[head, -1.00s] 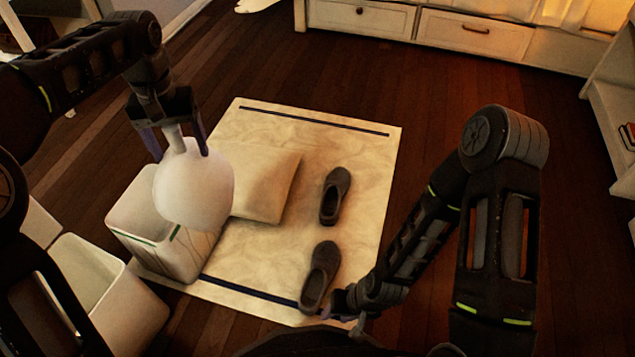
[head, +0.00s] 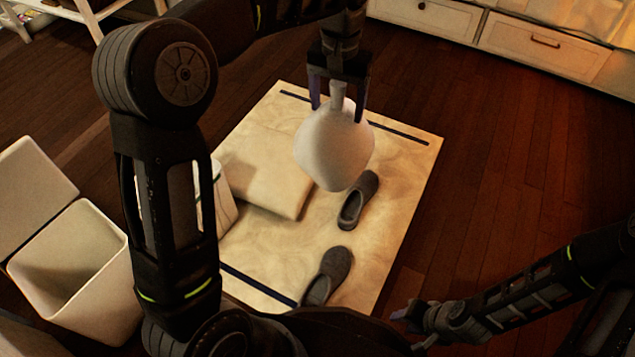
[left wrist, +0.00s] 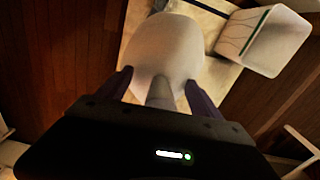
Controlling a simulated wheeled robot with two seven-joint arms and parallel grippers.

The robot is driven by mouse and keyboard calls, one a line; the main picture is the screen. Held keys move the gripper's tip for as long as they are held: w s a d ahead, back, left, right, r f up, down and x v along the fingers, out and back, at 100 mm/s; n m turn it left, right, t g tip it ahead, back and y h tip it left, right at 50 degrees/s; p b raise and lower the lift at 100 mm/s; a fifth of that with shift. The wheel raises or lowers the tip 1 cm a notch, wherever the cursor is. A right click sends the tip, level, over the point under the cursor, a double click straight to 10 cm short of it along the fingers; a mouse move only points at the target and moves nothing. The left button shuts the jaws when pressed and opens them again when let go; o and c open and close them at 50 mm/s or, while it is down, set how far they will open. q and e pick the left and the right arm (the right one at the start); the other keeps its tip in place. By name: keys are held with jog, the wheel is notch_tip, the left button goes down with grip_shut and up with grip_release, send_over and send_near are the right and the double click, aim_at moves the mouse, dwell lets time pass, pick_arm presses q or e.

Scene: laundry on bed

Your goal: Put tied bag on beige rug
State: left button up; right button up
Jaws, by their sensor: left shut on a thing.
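The white tied bag (head: 334,150) hangs by its knotted neck from my left gripper (head: 338,92), which is shut on that neck. It also shows in the left wrist view (left wrist: 165,50) between the fingers (left wrist: 160,90). In the head view the bag appears over the upper middle of the beige rug (head: 385,245); its height above the rug is hard to tell. My right gripper (head: 408,315) is low at the right, beside the rug's near right corner; its finger opening is too small to make out.
Two grey slippers (head: 357,200) (head: 327,275) and a beige cushion (head: 265,170) lie on the rug. A white bin (head: 222,200) stands at its left edge, partly behind my left arm. An open bin (head: 75,270) is further left. The rug's right side is clear.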

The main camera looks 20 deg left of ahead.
dwell(0.3)
pick_arm(q)
jog(key=s+a+f+n+b, duration=0.1)
jog(key=a+f, duration=0.4)
jog(key=f, duration=0.3)
jog(key=s+a+f, duration=0.2)
jog(key=a+f, duration=0.3)
jog(key=f, duration=0.2)
jog(key=s+a+f, duration=0.3)
jog(key=s+f, duration=0.1)
jog(key=f, duration=0.3)
jog(key=s+a+f+b, duration=0.1)
jog(key=s+a+f, duration=0.2)
jog(key=s+f, duration=0.2)
notch_tip(320, 180, down, 3)
jog(key=shift+s+a+r+n, duration=0.15)
jog(key=shift+n, duration=0.15)
notch_tip(320, 180, down, 6)
jog(key=b, duration=0.3)
